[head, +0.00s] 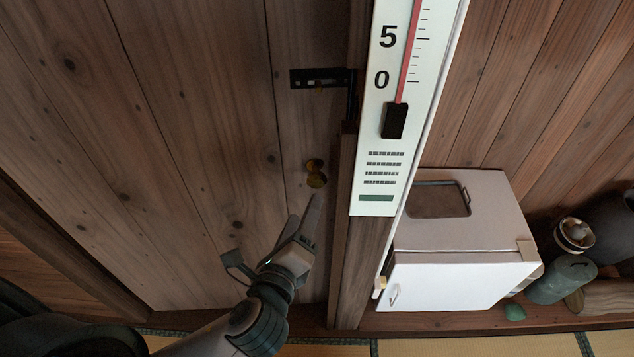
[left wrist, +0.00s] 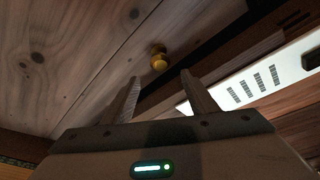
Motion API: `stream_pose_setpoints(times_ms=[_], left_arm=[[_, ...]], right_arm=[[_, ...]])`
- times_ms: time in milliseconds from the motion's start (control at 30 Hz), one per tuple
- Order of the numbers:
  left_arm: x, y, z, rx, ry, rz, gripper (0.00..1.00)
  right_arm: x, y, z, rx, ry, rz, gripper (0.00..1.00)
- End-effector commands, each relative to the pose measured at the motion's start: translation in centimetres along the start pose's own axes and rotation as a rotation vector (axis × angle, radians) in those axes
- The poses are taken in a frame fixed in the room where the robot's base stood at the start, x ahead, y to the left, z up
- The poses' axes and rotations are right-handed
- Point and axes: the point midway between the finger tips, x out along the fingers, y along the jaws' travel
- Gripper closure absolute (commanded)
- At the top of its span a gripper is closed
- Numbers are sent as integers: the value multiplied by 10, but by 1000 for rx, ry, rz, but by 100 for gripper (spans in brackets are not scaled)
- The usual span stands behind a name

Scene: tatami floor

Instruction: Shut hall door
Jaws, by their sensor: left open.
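The hall door (head: 190,130) is a wooden plank door filling the left half of the head view. Its brass knob (head: 316,174) sits near its right edge, beside the wooden post. My left gripper (head: 308,212) is open and empty, just below the knob. In the left wrist view the knob (left wrist: 158,57) shows beyond the gap between the two fingertips (left wrist: 160,82), not between them. A dark strip runs along the door's edge there; I cannot tell whether it is a gap or shadow. My right gripper is not in view.
A dark metal latch (head: 320,78) is above the knob. A white thermometer board (head: 374,190) hangs on the post right of the door. A white box (head: 460,280) stands right of it, with a green canister (head: 562,280) farther right. Tatami shows along the bottom.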

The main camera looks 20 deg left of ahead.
Motion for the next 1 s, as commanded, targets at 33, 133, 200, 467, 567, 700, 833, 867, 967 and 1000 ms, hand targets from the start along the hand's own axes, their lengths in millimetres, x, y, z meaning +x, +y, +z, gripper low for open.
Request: stream_pose_setpoints(times_ms=[33, 133, 200, 467, 567, 700, 833, 867, 967, 1000], left_arm=[[10, -1, 1, 1, -4, -2, 47], [28, -2, 2, 4, -4, 0, 47], [40, -2, 3, 2, -3, 1, 47], [87, -2, 2, 2, -3, 0, 47], [101, -2, 2, 1, -3, 1, 47], [116, -1, 2, 1, -2, 1, 47], [122, 0, 1, -1, -1, 1, 47], [123, 0, 1, -1, -1, 1, 47], [124, 0, 1, -1, 0, 1, 47], [124, 0, 1, -1, 0, 1, 47]], right_arm=[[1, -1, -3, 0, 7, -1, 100], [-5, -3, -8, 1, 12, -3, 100], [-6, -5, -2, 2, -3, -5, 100], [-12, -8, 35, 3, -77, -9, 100], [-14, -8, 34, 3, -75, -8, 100], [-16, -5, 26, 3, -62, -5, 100], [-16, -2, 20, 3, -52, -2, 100], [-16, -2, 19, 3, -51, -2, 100], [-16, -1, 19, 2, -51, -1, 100], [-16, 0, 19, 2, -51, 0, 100]])
